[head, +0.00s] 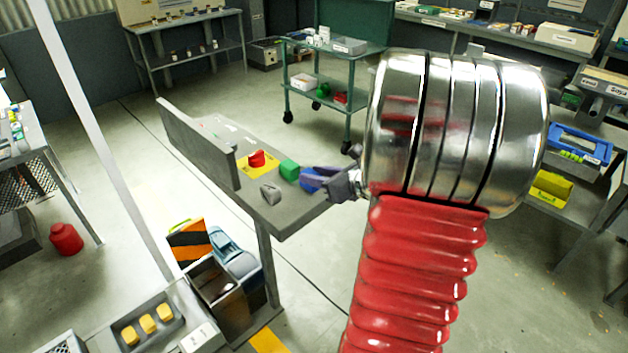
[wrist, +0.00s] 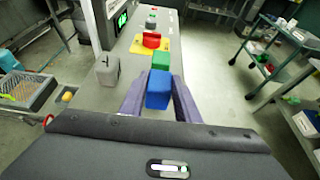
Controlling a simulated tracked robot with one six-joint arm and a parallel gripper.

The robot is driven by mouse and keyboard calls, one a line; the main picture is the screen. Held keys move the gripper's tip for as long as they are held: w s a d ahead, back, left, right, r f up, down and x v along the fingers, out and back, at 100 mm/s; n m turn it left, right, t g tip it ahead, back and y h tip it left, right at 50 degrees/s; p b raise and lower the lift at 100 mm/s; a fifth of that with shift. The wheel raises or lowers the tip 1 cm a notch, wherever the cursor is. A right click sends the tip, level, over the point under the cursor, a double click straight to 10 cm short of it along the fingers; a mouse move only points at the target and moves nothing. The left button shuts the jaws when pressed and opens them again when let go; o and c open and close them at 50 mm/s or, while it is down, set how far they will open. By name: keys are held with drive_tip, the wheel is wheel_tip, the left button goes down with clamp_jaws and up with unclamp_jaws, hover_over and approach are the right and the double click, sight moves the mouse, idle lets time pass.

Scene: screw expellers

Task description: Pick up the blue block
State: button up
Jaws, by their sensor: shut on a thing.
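The blue block (wrist: 158,88) sits between the two purple-grey fingers of my gripper (wrist: 159,98) in the wrist view. The fingers are shut on its sides. In the head view, my gripper (head: 325,179) is at the near right end of a narrow grey bench (head: 285,217), with the blue block (head: 310,183) partly hidden by a finger. I cannot tell whether the block touches the bench top.
A green block (head: 289,170) lies just beyond the blue block. A red knob (head: 256,158) on a yellow plate and a grey block (head: 270,194) are close by. An upright grey panel (head: 198,143) borders the bench. A green trolley (head: 330,88) stands behind.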

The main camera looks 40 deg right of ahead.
wheel_tip(320, 180, up, 9)
drive_tip(key=shift+f, duration=0.15)
idle(0.7)
